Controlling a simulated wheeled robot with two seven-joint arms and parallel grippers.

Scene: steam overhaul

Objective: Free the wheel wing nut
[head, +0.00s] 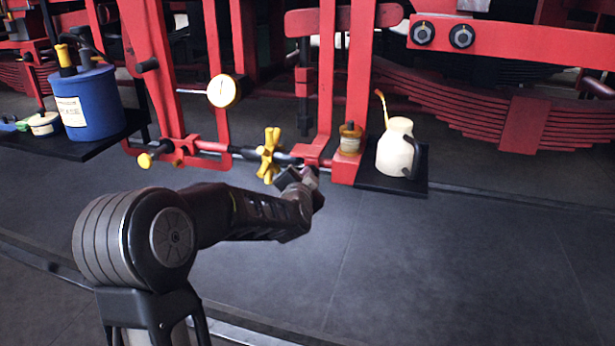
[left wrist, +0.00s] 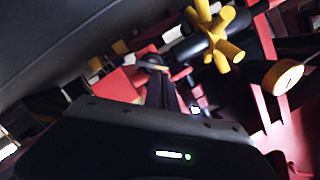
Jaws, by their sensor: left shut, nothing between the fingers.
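The wheel wing nut looks to be the yellow piece with several stubby arms (head: 268,155), on a dark horizontal rod low on the red frame. It also shows at the top of the left wrist view (left wrist: 214,34). My left gripper (head: 309,179) is just right of and a little below the nut in the head view. Its fingers (left wrist: 168,88) are shut and empty, and the nut lies outside them, up and to the right in the left wrist view. My right gripper is not in view.
A round gauge (head: 223,91) sits above the rod; it also shows in the left wrist view (left wrist: 284,77). A cream jug (head: 396,150) stands on a dark shelf (head: 405,186) at right. A blue can (head: 90,105) stands on a left shelf. The floor in front is clear.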

